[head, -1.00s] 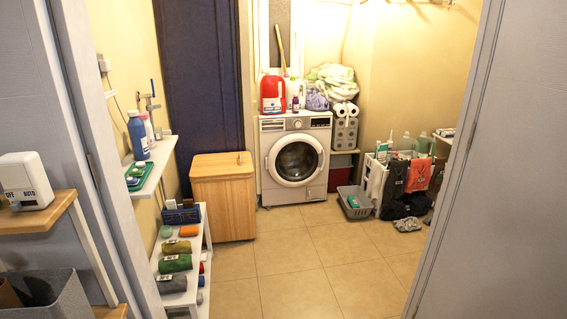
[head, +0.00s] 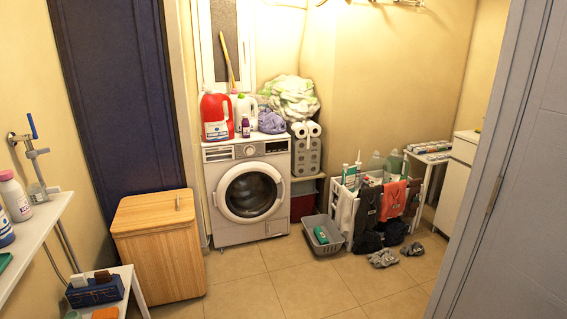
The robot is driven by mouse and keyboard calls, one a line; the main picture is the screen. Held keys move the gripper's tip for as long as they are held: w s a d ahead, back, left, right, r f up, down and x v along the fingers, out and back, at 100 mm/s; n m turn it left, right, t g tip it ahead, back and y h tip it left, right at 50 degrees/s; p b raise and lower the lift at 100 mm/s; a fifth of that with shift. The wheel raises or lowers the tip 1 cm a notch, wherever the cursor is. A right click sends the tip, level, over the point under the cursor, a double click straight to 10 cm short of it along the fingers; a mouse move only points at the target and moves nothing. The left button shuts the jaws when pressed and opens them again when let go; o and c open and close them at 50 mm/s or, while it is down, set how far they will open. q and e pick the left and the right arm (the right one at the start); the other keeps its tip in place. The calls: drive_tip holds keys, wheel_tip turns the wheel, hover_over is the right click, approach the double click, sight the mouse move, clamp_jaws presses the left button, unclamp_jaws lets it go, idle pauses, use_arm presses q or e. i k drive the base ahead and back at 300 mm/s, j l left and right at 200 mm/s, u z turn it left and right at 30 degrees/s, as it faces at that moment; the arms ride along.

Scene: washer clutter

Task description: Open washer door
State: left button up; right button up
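A white washer (head: 248,192) stands against the back wall, left of the middle in the head view. Its round front door (head: 250,193) has a white ring and dark glass, and it looks shut. Neither of my grippers shows in the head view.
A wooden hamper (head: 158,250) stands left of the washer. A grey basket (head: 323,236) lies on the floor to its right, near a laundry rack (head: 348,205) with clothes and bottles. The tiled floor (head: 262,285) before the washer is clear.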

sight(221, 200)
drive_tip(key=i+z, duration=0.1)
drive_tip(key=i, duration=1.9)
